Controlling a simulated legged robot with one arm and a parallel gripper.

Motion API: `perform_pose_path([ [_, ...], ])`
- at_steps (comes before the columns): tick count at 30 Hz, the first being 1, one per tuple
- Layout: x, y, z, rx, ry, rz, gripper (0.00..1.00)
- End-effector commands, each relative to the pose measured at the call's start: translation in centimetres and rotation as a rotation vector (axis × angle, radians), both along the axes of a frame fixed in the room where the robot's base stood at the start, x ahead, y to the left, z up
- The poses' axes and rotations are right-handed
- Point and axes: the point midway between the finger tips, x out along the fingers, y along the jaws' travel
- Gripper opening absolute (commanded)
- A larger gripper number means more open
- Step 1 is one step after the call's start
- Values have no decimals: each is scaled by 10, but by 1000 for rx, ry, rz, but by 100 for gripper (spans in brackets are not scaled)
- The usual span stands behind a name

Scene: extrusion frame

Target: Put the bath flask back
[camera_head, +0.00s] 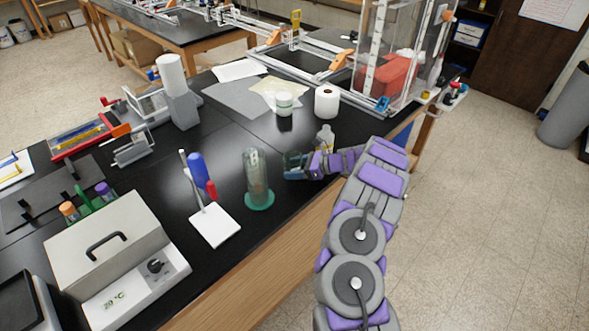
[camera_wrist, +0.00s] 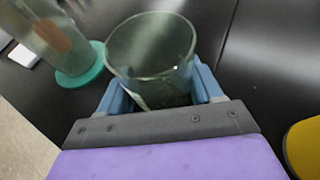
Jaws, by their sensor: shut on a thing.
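My gripper (camera_head: 297,166) is at the right part of the black bench, near its front edge. In the wrist view its blue fingers (camera_wrist: 160,95) are shut on a clear, greenish glass vessel (camera_wrist: 150,50) with a wide open mouth, which I take to be the bath flask. The vessel also shows small in the head view (camera_head: 292,158). Its lower part is hidden by my gripper, so I cannot tell if it touches the bench. The grey water bath (camera_head: 105,240) stands at the front left, with a lid with a black handle, a dial and a temperature display.
A tall glass cylinder (camera_head: 257,172) on a teal base stands just left of my gripper. A small clear bottle (camera_head: 325,138) is behind my gripper.

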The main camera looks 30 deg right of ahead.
Motion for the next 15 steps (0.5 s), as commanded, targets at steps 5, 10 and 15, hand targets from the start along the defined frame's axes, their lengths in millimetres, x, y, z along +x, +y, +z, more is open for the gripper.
perform_pose_path([
  [5,0,-1,-1,0,0,-1,69],
  [10,0,-1,-1,-1,0,-1,85],
  [15,0,2,-1,-5,1,-1,91],
])
